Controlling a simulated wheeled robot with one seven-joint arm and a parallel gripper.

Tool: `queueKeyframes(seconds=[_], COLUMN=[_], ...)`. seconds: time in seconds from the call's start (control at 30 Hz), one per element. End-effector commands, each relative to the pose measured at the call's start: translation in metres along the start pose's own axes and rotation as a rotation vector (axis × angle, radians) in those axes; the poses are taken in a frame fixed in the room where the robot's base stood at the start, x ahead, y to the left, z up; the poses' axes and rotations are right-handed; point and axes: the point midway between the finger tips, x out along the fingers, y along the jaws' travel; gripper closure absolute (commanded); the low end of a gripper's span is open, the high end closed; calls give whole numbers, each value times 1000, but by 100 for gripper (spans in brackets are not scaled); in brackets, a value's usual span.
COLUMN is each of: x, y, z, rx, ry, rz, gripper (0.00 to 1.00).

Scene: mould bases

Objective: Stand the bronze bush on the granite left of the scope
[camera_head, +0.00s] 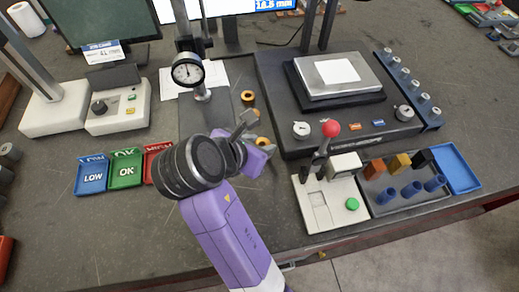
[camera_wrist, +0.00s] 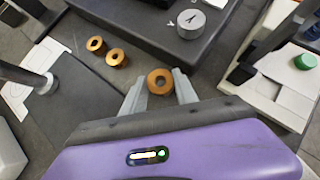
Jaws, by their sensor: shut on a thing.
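My gripper (camera_wrist: 160,85) is shut on a bronze bush (camera_wrist: 159,81), a short ring with its open bore facing the wrist camera. In the head view my gripper (camera_head: 256,134) is right of the granite plate (camera_head: 210,118), and the held bush (camera_head: 262,142) shows only partly. I cannot tell whether the bush is clear of the bench. The dark granite also shows at left in the wrist view (camera_wrist: 88,95). A dial gauge (camera_head: 187,72) on a post stands over it. I cannot tell which device is the scope.
Two other bronze bushes (camera_wrist: 96,44) stand close together beside the granite. A dark scale-like unit (camera_head: 280,100) lies right of my gripper. A white box with a red-knobbed lever (camera_head: 331,128) stands nearer the front. Blue, green and red trays (camera_head: 91,178) lie left.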

Motion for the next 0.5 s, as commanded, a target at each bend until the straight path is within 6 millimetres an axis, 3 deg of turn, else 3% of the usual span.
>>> queueKeyframes(seconds=[0.2,0.5], x=[20,21], y=[0,0], z=[-20,-20], rx=[-1,1], ry=[0,-1], rz=[-1,-1], gripper=[100,100])
